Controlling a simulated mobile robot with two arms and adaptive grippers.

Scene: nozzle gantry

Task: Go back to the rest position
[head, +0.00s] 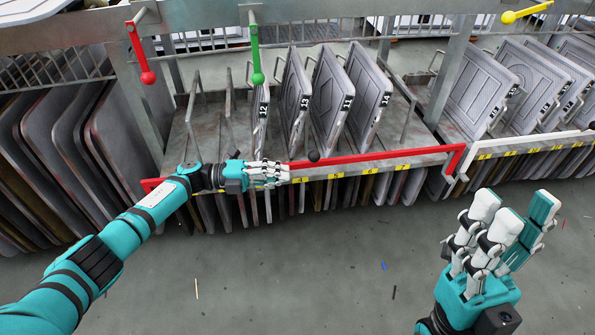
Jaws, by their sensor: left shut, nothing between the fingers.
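My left gripper (280,172) reaches in from the left. Its fingers are together, with nothing seen between them, and point right along the red bar (380,160) at the front of the rack. My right gripper (518,207) is at the lower right, in front of the rack and over the floor. Its fingers point up, spread apart and empty.
Numbered grey plates (330,95) stand in the rack behind the red bar. More plates (480,90) stand behind a white bar (530,138) at right. Red (138,52), green (254,48) and yellow (526,12) levers are above. The floor (300,270) in front is mostly clear, with small debris.

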